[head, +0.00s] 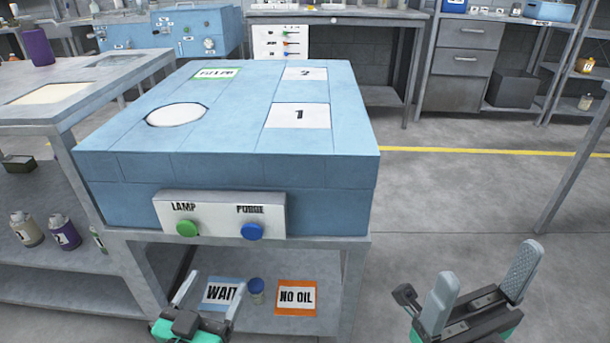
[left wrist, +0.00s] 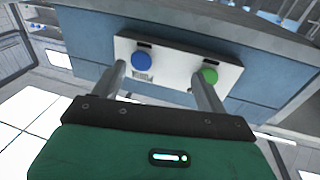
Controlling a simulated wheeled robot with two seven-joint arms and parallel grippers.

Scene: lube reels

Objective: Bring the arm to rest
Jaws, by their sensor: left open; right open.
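My left gripper (head: 210,296) is at the bottom of the head view, open and empty, in front of the blue workbench (head: 330,195) and below its button panel. In the left wrist view my left gripper's two fingers (left wrist: 160,82) stand apart, with the white button panel (left wrist: 178,62) beyond them. My right gripper (head: 482,278) is at the lower right of the head view, open and empty over the grey floor, apart from the bench. Neither gripper is seen to touch anything.
The panel carries a green LAMP button (head: 187,228) and a blue button (head: 252,231). A WAIT card (head: 222,292), a small blue-topped can (head: 257,290) and a NO OIL card (head: 296,297) are on the lower shelf. Bottles stand on the left shelf. Floor at right is clear.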

